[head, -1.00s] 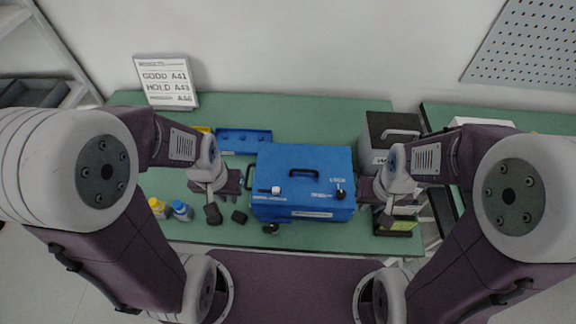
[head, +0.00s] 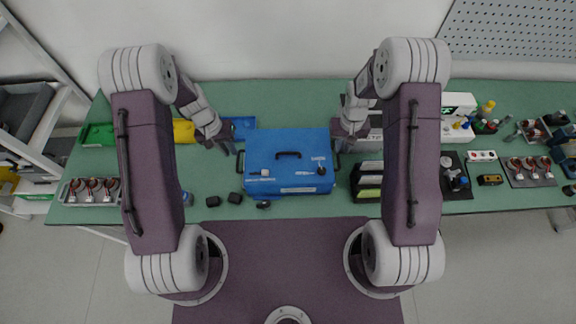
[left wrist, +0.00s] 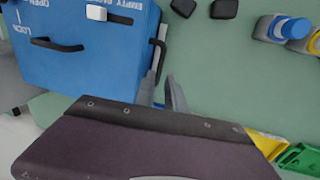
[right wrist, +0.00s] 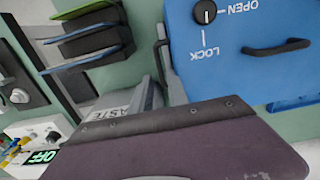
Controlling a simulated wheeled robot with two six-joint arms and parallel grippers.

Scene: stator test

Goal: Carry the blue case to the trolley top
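The blue case (head: 262,150) stands upright on the green bench, with a black handle on its lid and a dark loop handle on each side. My left gripper (head: 233,148) is at its left side. In the left wrist view, the fingers (left wrist: 160,92) are apart beside the side handle (left wrist: 158,58), with a gap visible between them. My right gripper (head: 341,146) is at the right side of the case. In the right wrist view, its fingers (right wrist: 164,92) also stand apart near the other side handle. Whether the fingers touch the handles is unclear. I recognise no trolley.
Black racks with coloured boards (head: 368,180) stand close right of the case. Small black blocks (head: 235,197) lie near its front left corner. A tray of motor parts (head: 92,191) is at the far left. More parts crowd the right side. A shelf (head: 40,110) stands left.

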